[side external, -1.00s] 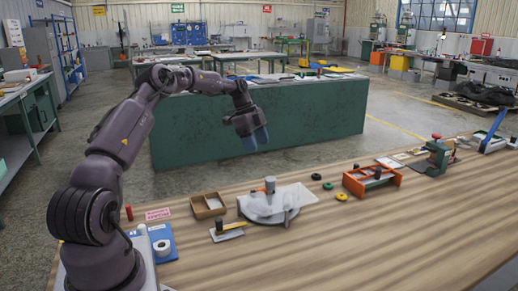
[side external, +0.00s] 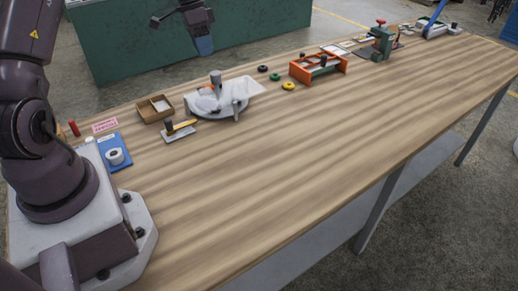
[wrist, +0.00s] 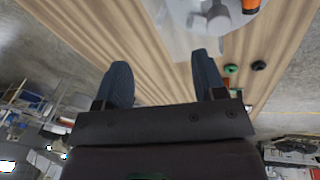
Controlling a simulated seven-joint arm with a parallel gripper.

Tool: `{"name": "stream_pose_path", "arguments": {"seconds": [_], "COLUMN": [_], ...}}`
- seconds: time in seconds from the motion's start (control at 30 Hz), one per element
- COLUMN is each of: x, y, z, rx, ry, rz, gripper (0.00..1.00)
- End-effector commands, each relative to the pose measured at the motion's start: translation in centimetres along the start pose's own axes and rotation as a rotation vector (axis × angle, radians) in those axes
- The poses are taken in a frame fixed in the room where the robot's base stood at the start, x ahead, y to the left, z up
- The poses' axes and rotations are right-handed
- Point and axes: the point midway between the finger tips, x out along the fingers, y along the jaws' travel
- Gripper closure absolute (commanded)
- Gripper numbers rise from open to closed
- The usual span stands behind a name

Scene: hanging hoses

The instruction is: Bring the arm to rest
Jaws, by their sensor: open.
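My gripper (side external: 204,46) hangs at the top of the side view with its blue fingers pointing down. It appears above and beyond the bench's far edge, behind the white round fixture (side external: 238,92). In the wrist view my gripper (wrist: 163,78) has its two dark blue fingers well apart, with nothing between them. The fixture also shows at the top of the wrist view (wrist: 180,22), apart from the fingers. Much of my arm is outside the side view. No hanging hose shows in either view.
The wooden bench (side external: 300,165) holds a small tray (side external: 142,110), a yellow-handled tool (side external: 180,129), a tape roll (side external: 115,156), an orange frame (side external: 305,72) and a green press (side external: 376,44). Its front and middle are clear. A green cabinet (side external: 120,45) stands behind.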

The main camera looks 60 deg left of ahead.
Motion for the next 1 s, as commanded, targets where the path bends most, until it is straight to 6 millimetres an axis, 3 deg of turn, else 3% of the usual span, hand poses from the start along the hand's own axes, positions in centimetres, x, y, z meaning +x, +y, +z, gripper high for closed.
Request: {"name": "stream_pose_path", "arguments": {"seconds": [0.03, 0.27, 0.6, 0.8, 1.0], "x": [-0.8, -4.0, -7.3, -7.8, -9.2], "y": [2.2, 11.7, 23.8, 28.7, 31.6], "z": [-0.1, 1.4, 7.5, 11.2, 12.1], "rx": [-0.035, -0.239, -0.398, -0.33, -0.219], "ry": [-0.025, -0.062, 0.104, 0.242, 0.359], "rz": [-0.03, -0.188, -0.327, -0.31, -0.281], "gripper": [0.36, 0.36, 0.36, 0.36, 0.36]}}
